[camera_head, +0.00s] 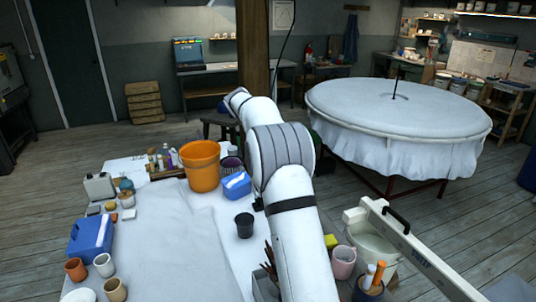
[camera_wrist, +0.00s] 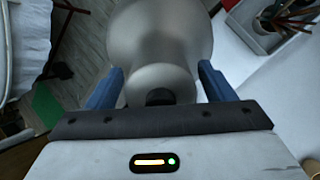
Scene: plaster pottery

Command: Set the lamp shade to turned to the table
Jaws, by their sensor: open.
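A smooth grey, bell-shaped lamp shade (camera_wrist: 165,30) fills the top middle of the wrist view. It narrows toward me to a rounded end with a dark round piece (camera_wrist: 160,97). My gripper (camera_wrist: 160,72) is open, with one blue finger on each side of the narrow part. I cannot tell whether the fingers touch it. In the head view I cannot make out the lamp shade or my gripper; my arm crosses the middle. The table (camera_head: 180,235) with a white cover lies below and left of my arm.
An orange bucket (camera_head: 200,165), a dark cup (camera_head: 244,225) and a blue box (camera_head: 90,238) stand on the table. A large round cloth-covered table (camera_head: 395,110) stands at the back right.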

